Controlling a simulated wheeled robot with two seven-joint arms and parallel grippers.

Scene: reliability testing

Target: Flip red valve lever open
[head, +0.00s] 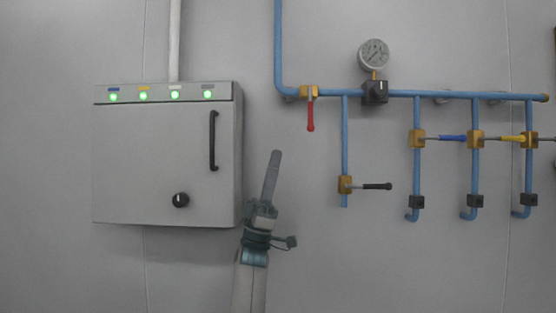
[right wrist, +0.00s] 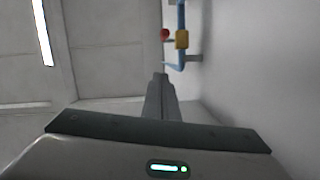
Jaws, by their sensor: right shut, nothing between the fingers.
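The red valve lever (head: 310,115) hangs straight down from a brass valve (head: 309,92) on the blue pipe, left of the pressure gauge. In the right wrist view the red lever (right wrist: 165,35) shows end-on beside the yellow valve body (right wrist: 182,40), beyond the fingers. My right gripper (head: 276,154) points up in front of the wall, below and left of the lever and apart from it. Its fingers are shut together with nothing between them, as the right wrist view also shows (right wrist: 160,77). My left gripper is not in view.
A grey cabinet (head: 165,160) with green lights, a handle and a black knob stands left of my right gripper. Right of the lever are a gauge (head: 374,54), a black-handled valve (head: 376,186) and blue and yellow levers (head: 452,138). The wall below the red lever is clear.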

